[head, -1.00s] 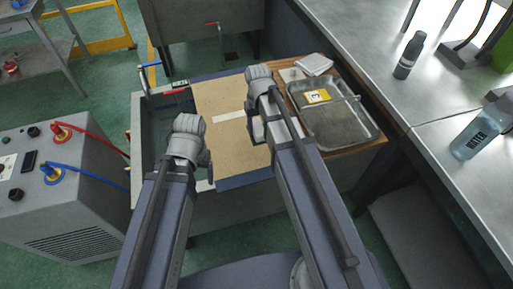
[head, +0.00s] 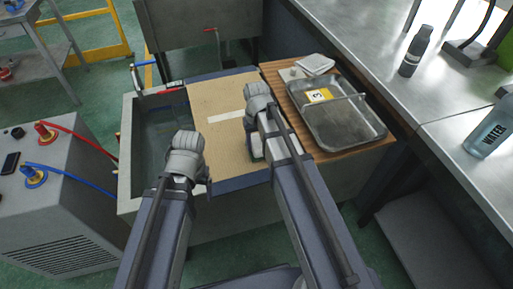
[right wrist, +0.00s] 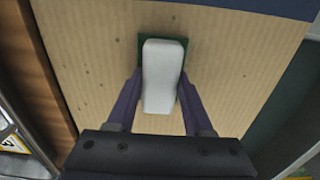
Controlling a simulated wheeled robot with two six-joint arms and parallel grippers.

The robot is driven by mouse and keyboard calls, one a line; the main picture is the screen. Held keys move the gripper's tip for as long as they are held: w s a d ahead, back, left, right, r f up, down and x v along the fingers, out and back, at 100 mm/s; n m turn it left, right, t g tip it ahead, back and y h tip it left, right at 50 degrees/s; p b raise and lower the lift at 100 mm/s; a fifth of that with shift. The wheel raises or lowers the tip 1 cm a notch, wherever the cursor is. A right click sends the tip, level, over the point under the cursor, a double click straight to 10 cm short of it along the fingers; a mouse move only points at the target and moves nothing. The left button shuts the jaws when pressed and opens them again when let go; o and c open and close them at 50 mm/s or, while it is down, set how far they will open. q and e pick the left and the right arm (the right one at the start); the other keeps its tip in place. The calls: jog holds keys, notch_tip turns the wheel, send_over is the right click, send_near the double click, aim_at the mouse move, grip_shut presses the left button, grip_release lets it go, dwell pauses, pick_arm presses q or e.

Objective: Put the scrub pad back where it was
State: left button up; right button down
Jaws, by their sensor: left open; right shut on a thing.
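The scrub pad, with a pale block-shaped grip on a green base, shows in the right wrist view (right wrist: 162,75). My right gripper (right wrist: 162,88) is shut on its sides, one finger each side. The pad is over a tan board (right wrist: 90,60); I cannot tell whether it touches it. In the head view a small green and white part of the pad (head: 256,150) shows beside my right arm, over the tan board (head: 220,145). My left gripper (head: 206,185) is open and appears empty, near the board's left edge; its fingertips are mostly hidden.
The board partly covers a grey basin (head: 126,180), open at left. A metal tray (head: 375,135) with a yellow-labelled item (head: 319,96) sits on a wooden surface at right, with a white folded cloth (head: 315,64) behind. A steel bench (head: 440,110) holds bottles. A hosed grey machine (head: 60,230) stands left.

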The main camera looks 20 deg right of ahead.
aim_at(257, 142)
jog(key=shift+f, duration=0.15)
jog(key=shift+c, duration=1.5)
grip_release()
notch_tip(257, 142, up, 12)
jog(key=p, duration=1.2)
jog(key=s+a+n+h, duration=0.1)
jog(key=s+a+n, duration=0.2)
jog(key=s+a, duration=0.7)
jog(key=s, duration=0.4)
jog(key=shift+s+a+r, duration=0.15)
jog(key=shift+a+r, duration=0.05)
jog(key=shift+a, duration=0.05)
